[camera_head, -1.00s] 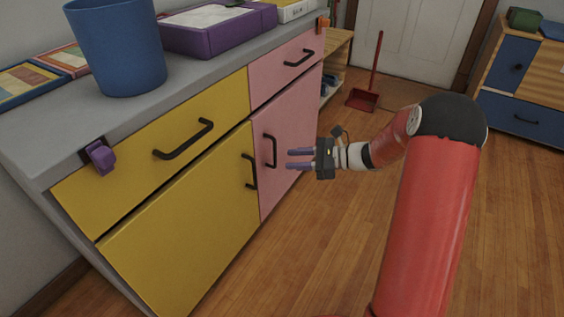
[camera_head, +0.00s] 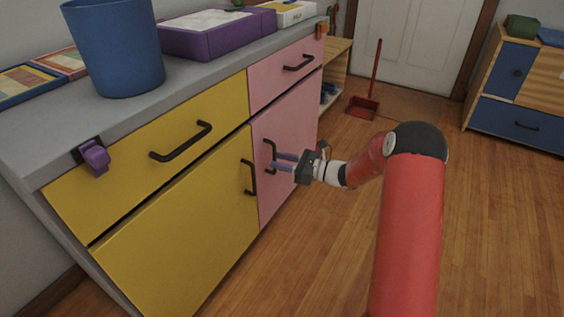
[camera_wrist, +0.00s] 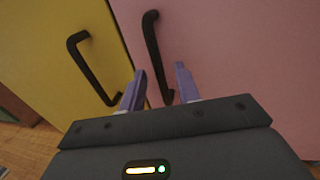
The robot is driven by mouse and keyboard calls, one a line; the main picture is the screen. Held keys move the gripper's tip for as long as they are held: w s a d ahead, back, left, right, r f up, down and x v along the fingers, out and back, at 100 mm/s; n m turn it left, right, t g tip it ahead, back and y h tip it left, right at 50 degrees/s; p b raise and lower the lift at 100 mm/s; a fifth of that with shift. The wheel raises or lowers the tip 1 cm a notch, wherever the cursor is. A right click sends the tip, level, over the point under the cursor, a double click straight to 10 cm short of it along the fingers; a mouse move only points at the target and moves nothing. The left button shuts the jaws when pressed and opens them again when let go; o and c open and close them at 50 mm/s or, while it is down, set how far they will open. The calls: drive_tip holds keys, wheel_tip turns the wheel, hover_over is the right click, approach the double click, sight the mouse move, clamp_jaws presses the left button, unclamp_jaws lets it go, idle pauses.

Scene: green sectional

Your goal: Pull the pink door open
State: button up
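The pink door (camera_head: 290,130) is shut, below a pink drawer and right of a yellow door. Its dark vertical handle (camera_head: 268,155) is near its left edge; the handle also shows in the wrist view (camera_wrist: 154,55). My gripper (camera_head: 276,162) is open, its two purple fingers pointing at the handle. In the wrist view my gripper (camera_wrist: 160,82) has the handle's lower part showing between the spread fingertips. The fingers are close to the handle; I cannot tell whether they touch it.
The yellow door (camera_head: 185,230) has its own dark handle (camera_head: 249,177) just left of the pink one. A blue bin (camera_head: 115,45) and a purple box (camera_head: 215,35) stand on the grey counter. A red dustpan (camera_head: 362,106) lies farther back. The wooden floor at right is clear.

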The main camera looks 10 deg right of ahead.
clamp_jaws()
drive_tip(key=shift+d, duration=0.15)
